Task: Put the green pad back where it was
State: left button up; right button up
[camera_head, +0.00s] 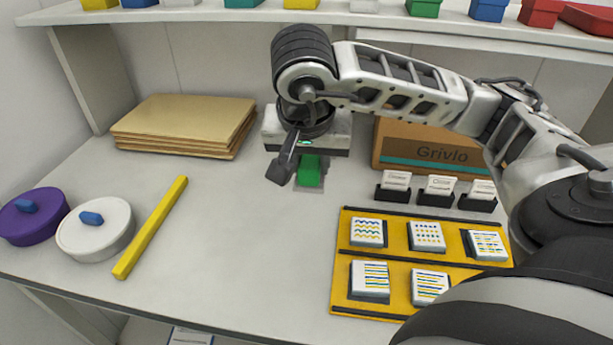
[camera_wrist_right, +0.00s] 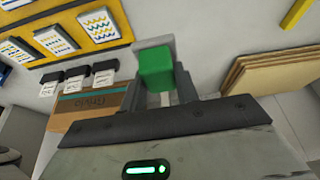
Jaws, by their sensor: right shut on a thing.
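The green pad (camera_head: 309,172) is a small green block at the back middle of the table. My right gripper (camera_head: 298,168) is above and around it, pointing down, partly hiding it. In the right wrist view the green pad (camera_wrist_right: 156,70) sits between the two fingers of my right gripper (camera_wrist_right: 158,92), which is shut on it. A pale grey patch shows just beside the pad, on its table side. I cannot tell whether the pad touches the table. My left gripper is not in view.
A brown box (camera_head: 428,150) stands right of the gripper, with small card holders (camera_head: 437,190) before it. A yellow board (camera_head: 398,264) holds several patterned tiles. Stacked boards (camera_head: 185,122), a yellow bar (camera_head: 150,228) and two round lidded pots (camera_head: 95,228) are left. The table's middle is clear.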

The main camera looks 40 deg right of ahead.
jog(key=shift+m, duration=0.3)
jog(key=w+d+f+b, duration=0.1)
jog(key=w+d+f, duration=0.3)
jog(key=w, duration=0.1)
jog(key=w+d+f, duration=0.4)
jog(key=d, duration=0.1)
jog(key=shift+w+f+b, duration=0.35)
jog(key=shift+w+f, duration=0.05)
jog(key=shift+w+d+f, duration=0.1)
jog(key=shift+f, duration=0.1)
jog(key=shift+w+d+f+p, duration=0.15)
jog(key=shift+f+p, duration=0.15)
jog(key=shift+f, duration=1.5)
jog(key=shift+f, duration=0.15)
jog(key=o, duration=0.9)
